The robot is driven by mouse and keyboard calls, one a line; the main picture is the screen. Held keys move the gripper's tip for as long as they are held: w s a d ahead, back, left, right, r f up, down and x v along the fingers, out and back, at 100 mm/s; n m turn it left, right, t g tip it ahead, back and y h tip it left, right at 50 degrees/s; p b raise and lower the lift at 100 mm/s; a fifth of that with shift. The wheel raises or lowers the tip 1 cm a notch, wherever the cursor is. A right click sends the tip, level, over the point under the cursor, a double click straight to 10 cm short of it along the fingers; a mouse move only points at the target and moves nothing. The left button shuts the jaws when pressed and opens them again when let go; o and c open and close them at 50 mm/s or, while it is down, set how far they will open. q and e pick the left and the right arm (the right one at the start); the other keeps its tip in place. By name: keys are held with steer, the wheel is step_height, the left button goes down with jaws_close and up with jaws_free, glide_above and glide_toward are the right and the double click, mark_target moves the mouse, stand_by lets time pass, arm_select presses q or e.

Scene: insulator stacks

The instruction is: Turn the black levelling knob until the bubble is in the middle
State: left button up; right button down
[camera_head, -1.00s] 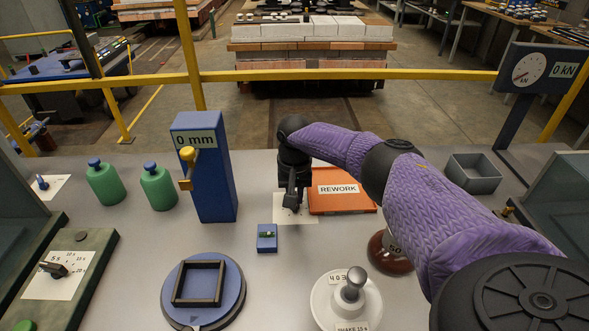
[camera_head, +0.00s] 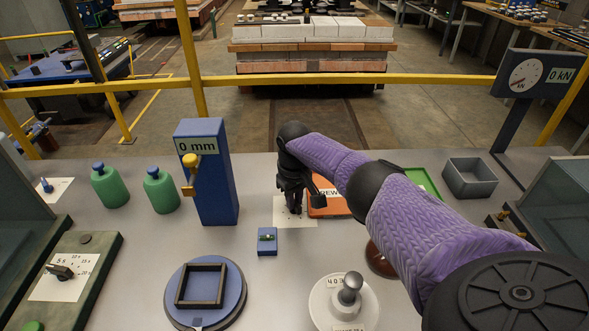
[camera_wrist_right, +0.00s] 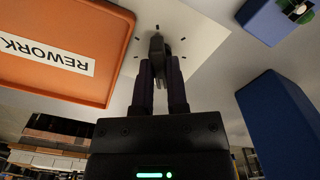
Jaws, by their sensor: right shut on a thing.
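My right gripper (camera_head: 293,207) points down at the white card (camera_head: 281,216) with tick marks, left of the orange REWORK tray (camera_head: 327,206). In the right wrist view its fingers (camera_wrist_right: 160,68) are shut on the black levelling knob (camera_wrist_right: 157,43), which stands at the card's ring of ticks. In the head view the gripper hides most of the knob. The level, a small blue block (camera_head: 267,247) with a green vial (camera_head: 267,238), sits just in front of the card. The bubble is too small to place surely. My left gripper is not in view.
A blue 0 mm gauge post (camera_head: 212,190) stands left of the level. A round blue turntable (camera_head: 238,295) and a white dish with a grey knob (camera_head: 349,291) are in front. A grey bin (camera_head: 470,183) and a green tray (camera_head: 424,181) are at right.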

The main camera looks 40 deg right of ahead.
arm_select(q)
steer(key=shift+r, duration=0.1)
arm_select(e)
steer(key=shift+n, duration=1.5)
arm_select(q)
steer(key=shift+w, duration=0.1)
arm_select(e)
steer(key=c, duration=0.6)
jaws_free()
steer(key=shift+c, duration=0.2)
step_height(320, 180, up, 5)
steer(key=p, duration=0.3)
steer(key=shift+w, duration=0.1)
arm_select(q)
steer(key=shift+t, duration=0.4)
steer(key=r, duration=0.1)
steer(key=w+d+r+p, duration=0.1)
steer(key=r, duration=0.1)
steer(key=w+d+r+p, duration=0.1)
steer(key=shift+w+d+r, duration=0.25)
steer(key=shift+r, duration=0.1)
arm_select(e)
step_height(320, 180, up, 5)
